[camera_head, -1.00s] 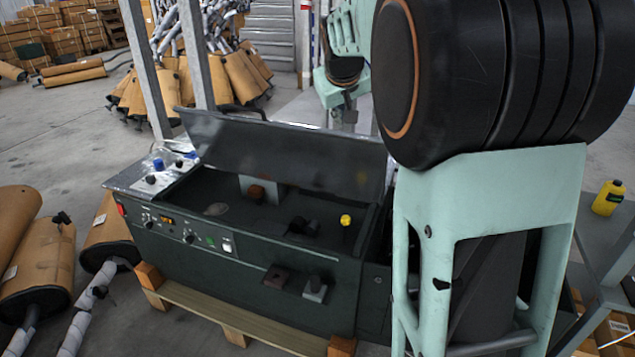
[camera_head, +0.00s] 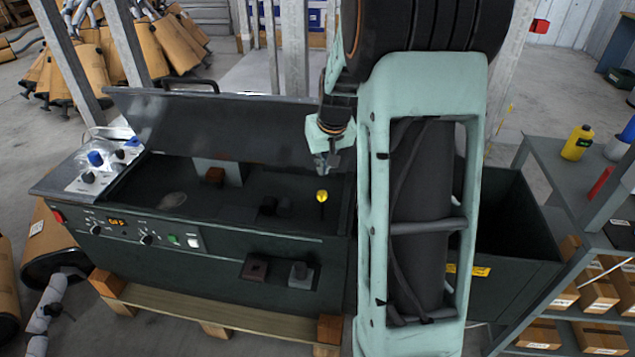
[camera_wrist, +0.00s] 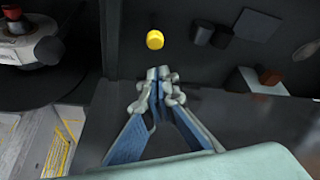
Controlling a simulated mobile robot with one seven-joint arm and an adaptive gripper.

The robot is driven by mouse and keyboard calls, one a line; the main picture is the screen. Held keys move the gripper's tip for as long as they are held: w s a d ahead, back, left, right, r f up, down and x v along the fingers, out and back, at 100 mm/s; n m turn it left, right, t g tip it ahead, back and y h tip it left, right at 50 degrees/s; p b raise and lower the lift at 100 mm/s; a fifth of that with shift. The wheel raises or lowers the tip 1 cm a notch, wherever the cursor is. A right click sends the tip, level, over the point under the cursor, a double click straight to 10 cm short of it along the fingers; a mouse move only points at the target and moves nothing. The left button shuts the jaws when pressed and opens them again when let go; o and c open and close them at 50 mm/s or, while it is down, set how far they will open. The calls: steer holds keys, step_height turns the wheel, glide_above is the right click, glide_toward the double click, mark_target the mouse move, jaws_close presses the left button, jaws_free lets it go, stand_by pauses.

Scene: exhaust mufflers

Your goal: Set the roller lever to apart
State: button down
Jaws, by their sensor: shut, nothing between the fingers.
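A dark green machine (camera_head: 205,265) has an open tray with a raised dark lid (camera_head: 225,130). A short lever with a yellow knob (camera_head: 322,196), likely the roller lever, stands upright at the right end of the tray. The knob also shows in the wrist view (camera_wrist: 155,39), just beyond my fingertips. My gripper (camera_head: 325,170) is above the knob and appears apart from it. In the wrist view my gripper (camera_wrist: 160,74) has its fingers together with nothing between them. The lever's lower part is hidden in the wrist view.
Dark rollers or knobs (camera_head: 268,206) sit in the tray left of the lever. A grey shelf (camera_head: 545,160) with a yellow bottle (camera_head: 578,142) stands at the right. The lid rises behind the tray.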

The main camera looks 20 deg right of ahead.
steer(key=shift+f, duration=0.1)
steer(key=b+x, duration=0.2)
steer(key=x, duration=0.7)
steer(key=shift+w+f+b, duration=0.2)
steer(key=shift+f+b, duration=0.1)
steer(key=shift+f, duration=0.05)
steer(key=shift+s+a+f+t+h+b, duration=0.1)
steer(key=shift+s+a+t+h+b, duration=0.4)
steer(key=shift+s+b, duration=0.55)
steer(key=s+a, duration=0.1)
steer(key=s+a+b, duration=0.1)
steer(key=shift+s+a+f, duration=0.1)
steer(key=shift+s+f, duration=0.1)
steer(key=shift+s, duration=0.2)
steer(key=shift+s+a+r, duration=0.1)
steer(key=shift+s+a, duration=0.35)
steer(key=shift+s, duration=0.2)
